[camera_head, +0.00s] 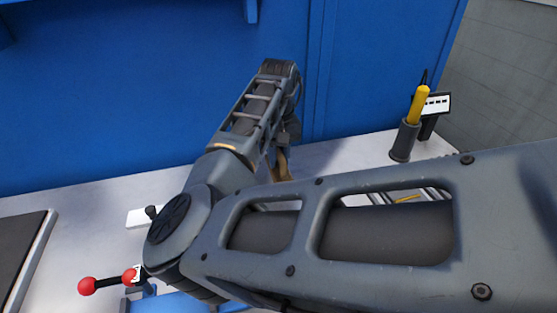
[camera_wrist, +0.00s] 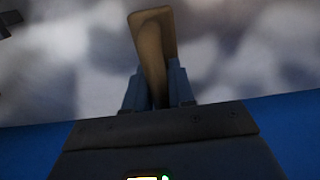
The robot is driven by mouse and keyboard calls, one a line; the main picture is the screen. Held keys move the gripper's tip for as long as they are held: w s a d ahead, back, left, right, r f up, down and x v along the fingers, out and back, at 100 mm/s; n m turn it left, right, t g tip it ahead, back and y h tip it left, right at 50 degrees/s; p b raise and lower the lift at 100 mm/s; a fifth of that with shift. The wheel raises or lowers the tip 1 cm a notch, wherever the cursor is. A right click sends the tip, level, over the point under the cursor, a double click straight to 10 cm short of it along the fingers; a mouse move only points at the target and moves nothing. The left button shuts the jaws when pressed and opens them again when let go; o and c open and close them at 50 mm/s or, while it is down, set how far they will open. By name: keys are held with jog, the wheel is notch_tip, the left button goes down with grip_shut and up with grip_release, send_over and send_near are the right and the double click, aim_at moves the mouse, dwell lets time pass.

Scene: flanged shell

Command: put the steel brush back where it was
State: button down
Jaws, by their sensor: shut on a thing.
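The steel brush (camera_wrist: 152,40) shows in the wrist view as a tan, wood-coloured piece standing between the fingers; I cannot make out its bristles. My gripper (camera_wrist: 158,92) is shut on it, with one grey-blue finger on each side. In the head view a small brown part of the brush (camera_head: 282,165) shows below the wrist, above the pale bench. My arm hides most of my gripper and the lower part of the brush there. I cannot tell whether the brush touches the bench.
A dark cup (camera_head: 403,141) with a yellow-handled tool (camera_head: 419,103) stands at the back right beside a small white sign (camera_head: 437,104). A blue wall (camera_head: 100,100) closes the back. Red balls on a black bar (camera_head: 87,286) and a dark panel (camera_head: 22,255) lie front left.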

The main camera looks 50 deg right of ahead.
jog(key=shift+f, duration=0.8)
jog(key=shift+f, duration=0.1)
jog(key=c, duration=1)
grip_release()
jog(key=shift+o, duration=0.2)
notch_tip(320, 180, up, 12)
jog(key=shift+r+b, duration=0.15)
jog(key=shift+b, duration=0.2)
